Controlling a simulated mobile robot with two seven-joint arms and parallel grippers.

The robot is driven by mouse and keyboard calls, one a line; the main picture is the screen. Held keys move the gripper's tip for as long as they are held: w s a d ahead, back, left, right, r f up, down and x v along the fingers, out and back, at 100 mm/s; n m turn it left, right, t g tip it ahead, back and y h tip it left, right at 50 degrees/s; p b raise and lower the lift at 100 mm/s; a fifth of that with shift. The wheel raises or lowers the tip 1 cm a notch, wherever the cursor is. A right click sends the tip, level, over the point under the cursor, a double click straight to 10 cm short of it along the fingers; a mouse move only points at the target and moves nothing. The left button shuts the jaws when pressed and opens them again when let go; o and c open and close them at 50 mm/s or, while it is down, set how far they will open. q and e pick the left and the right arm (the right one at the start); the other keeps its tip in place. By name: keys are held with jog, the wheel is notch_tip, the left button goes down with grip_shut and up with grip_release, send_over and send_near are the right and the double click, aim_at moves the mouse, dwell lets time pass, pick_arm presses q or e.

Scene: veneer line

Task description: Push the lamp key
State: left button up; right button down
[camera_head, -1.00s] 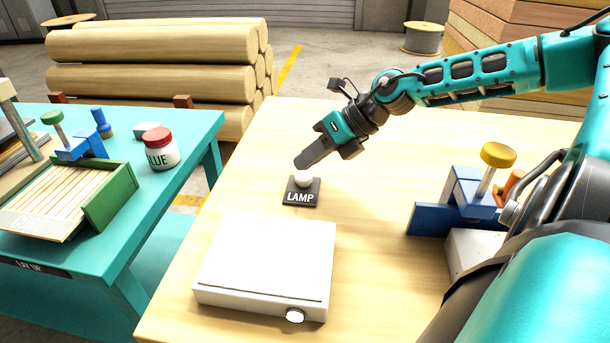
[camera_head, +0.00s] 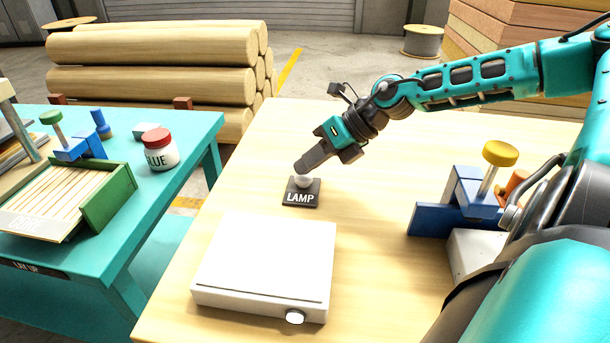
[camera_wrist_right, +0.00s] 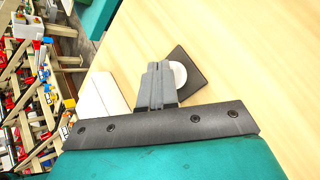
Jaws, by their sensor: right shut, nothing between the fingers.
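The lamp key is a white round button (camera_head: 303,182) on a dark square base marked LAMP (camera_head: 300,198), on the pale wooden table. My right gripper (camera_head: 301,168) is shut and empty, with its fingertips right at the top of the button. In the right wrist view, the shut fingers (camera_wrist_right: 155,82) partly cover the white button (camera_wrist_right: 178,75) on its dark base (camera_wrist_right: 190,80). I cannot tell for certain whether the tips touch the button. My left gripper is not in view.
A flat white box with a knob (camera_head: 265,265) stands in front of the key. A blue clamp with a yellow knob (camera_head: 465,200) is at the right. A teal table (camera_head: 190,130) at the left holds a glue jar (camera_head: 160,150) and a green tray (camera_head: 110,200).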

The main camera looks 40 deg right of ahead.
aim_at(309, 177)
jog(key=shift+f, duration=0.15)
jog(key=shift+r+p, duration=0.8)
jog(key=shift+r, duration=0.15)
jog(key=shift+r, duration=0.1)
notch_tip(309, 177, up, 6)
jog(key=p, duration=0.5)
jog(key=shift+s, duration=0.1)
dwell(0.4)
